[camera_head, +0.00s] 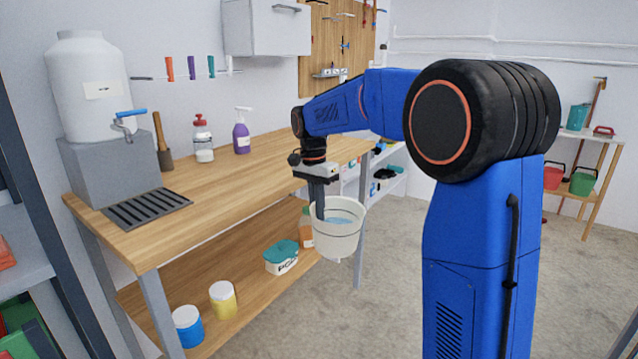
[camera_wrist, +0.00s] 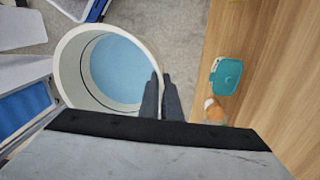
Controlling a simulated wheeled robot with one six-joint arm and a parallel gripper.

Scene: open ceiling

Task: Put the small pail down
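The small pail (camera_head: 338,243) is off-white and round, with blue liquid inside. It is held in the air, roughly upright, beside the front edge of the wooden workbench (camera_head: 230,195). My gripper (camera_head: 318,208) points down and is shut on the pail's rim. In the wrist view the pail (camera_wrist: 66,70) lies left of my gripper (camera_wrist: 163,98), whose dark fingers are at its right wall. The floor shows below the pail in the wrist view.
A white tank (camera_head: 88,85) with a tap stands on a grey block (camera_head: 105,170), with a black drip grate (camera_head: 146,207) in front. A red-capped bottle (camera_head: 202,140) and a purple spray bottle (camera_head: 241,135) stand at the back. The bench's middle and right are clear. A teal-lidded box (camera_head: 282,258) sits on the lower shelf.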

